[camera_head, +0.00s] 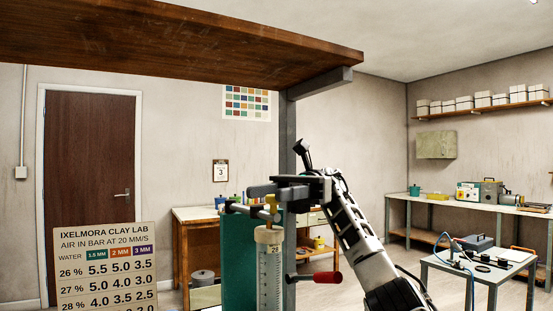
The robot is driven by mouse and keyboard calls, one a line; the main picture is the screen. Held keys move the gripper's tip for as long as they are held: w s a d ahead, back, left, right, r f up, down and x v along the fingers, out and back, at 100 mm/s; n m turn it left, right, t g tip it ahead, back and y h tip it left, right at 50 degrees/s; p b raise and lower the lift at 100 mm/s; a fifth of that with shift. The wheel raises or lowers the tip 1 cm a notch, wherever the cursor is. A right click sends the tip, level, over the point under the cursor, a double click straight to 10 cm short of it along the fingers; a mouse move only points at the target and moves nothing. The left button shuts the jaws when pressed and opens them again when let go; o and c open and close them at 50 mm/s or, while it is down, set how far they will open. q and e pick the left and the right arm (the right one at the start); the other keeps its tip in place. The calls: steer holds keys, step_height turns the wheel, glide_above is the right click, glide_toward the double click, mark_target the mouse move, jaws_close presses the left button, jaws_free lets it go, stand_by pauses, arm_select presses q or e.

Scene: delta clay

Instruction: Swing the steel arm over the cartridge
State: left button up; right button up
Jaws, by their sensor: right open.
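The cartridge (269,280) is a pale upright cylinder with a printed scale, standing in front of a dark green panel (238,262) at the lower middle. A grey steel arm (245,210) lies level near the cartridge's top, with a brass-coloured piece beside it. My right gripper (292,189) comes in from the lower right and is open at the height of the steel arm, close to it. Whether its fingers touch the arm cannot be told, since the parts overlap. My left gripper is not in view.
A red-handled lever (322,278) sticks out right of the cartridge. A grey post (287,130) and a wooden shelf (180,45) stand behind and above. A sign board (105,265) is at lower left. A small table (480,265) is at right.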

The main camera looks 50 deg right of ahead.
steer(key=r, duration=0.3)
steer(key=shift+s+a, duration=0.15)
steer(key=shift+a, duration=0.05)
arm_select(q)
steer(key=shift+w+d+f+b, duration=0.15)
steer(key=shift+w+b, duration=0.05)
steer(key=shift+b, duration=0.75)
arm_select(e)
steer(key=s+a+r, duration=0.9)
steer(key=a, duration=0.1)
steer(key=shift+a+r, duration=0.15)
steer(key=shift+r, duration=0.05)
